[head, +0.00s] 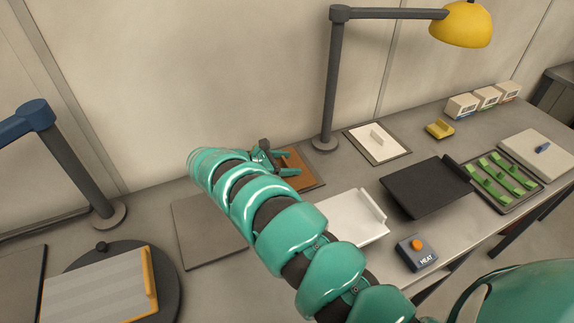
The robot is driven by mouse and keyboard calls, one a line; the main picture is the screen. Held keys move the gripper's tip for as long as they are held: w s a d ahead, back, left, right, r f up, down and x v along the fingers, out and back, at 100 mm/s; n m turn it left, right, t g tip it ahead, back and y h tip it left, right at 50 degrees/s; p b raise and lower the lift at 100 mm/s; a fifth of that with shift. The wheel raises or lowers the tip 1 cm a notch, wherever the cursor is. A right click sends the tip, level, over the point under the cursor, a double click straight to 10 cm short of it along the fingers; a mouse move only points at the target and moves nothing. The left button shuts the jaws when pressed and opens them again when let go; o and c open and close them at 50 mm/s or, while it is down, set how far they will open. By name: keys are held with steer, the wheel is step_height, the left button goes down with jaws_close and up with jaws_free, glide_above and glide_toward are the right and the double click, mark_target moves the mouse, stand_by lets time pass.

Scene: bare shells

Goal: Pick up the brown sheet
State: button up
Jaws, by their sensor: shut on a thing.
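The brown sheet (299,172) lies on a dark square pad toward the back of the table, left of the tall lamp's base. My gripper (281,163) is at the sheet's left side, shut on it. My teal arm reaches in from the lower right and hides part of the sheet and pad. Whether the sheet is lifted off the pad cannot be told from this view.
A lamp post (330,90) with a yellow shade (461,24) stands just right of the sheet. A white sheet (378,143), another white sheet (345,218), a black sheet (420,190) and a heat button box (416,253) lie right. An empty grey pad (208,232) lies left.

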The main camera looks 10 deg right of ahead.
mark_target(287, 162)
step_height(287, 162, up, 8)
steer(key=shift+f+b, duration=0.1)
steer(key=shift+b, duration=0.8)
step_height(287, 162, up, 10)
steer(key=p, duration=0.8)
steer(key=shift+f, duration=0.15)
